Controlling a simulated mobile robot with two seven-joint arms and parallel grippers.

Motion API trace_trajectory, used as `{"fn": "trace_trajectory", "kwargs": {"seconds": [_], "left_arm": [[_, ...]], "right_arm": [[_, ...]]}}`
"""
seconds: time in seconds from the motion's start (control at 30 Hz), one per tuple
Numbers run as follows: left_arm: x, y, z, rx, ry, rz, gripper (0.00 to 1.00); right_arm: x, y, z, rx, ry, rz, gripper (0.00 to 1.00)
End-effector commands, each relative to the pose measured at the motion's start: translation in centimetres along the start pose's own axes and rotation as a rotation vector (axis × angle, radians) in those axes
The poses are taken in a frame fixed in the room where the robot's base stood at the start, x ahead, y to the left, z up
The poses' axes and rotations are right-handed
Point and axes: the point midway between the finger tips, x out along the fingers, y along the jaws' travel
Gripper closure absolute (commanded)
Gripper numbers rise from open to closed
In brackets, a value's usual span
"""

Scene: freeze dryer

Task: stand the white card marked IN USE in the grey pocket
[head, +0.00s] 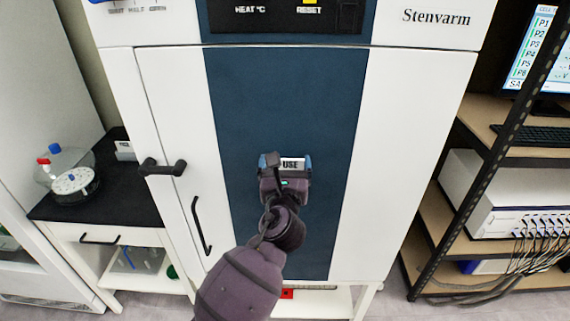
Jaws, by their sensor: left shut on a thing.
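The white card (293,163) shows the word USE in dark letters; the rest of its marking is hidden by my gripper. My left gripper (285,164), with blue fingertips, is shut on the card and holds it in front of the dark blue panel (285,90) of the freeze dryer door. I cannot tell whether the card touches the panel. I cannot make out the grey pocket; it may be hidden behind the gripper and card. My right gripper is not in view.
The door has a dark latch handle (162,167) at its left side. A black-topped bench (85,200) with a round flask unit (73,181) stands at left. A dark-framed shelf rack (485,160) with instruments and cables stands at right.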

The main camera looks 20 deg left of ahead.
Motion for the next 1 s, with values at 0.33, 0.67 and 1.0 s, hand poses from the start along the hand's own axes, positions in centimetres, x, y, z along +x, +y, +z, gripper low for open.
{"fn": "trace_trajectory", "kwargs": {"seconds": [0.33,0.67,1.0], "left_arm": [[0.0,0.0,-1.1,0.002,0.0,0.0,0.44],[0.0,0.0,-2.2,0.001,0.0,0.0,0.44],[0.0,0.0,-3.2,0.001,0.0,0.0,0.44]], "right_arm": [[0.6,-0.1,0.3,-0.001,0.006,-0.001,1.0],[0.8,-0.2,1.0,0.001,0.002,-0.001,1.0],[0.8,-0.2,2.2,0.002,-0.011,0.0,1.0]]}}
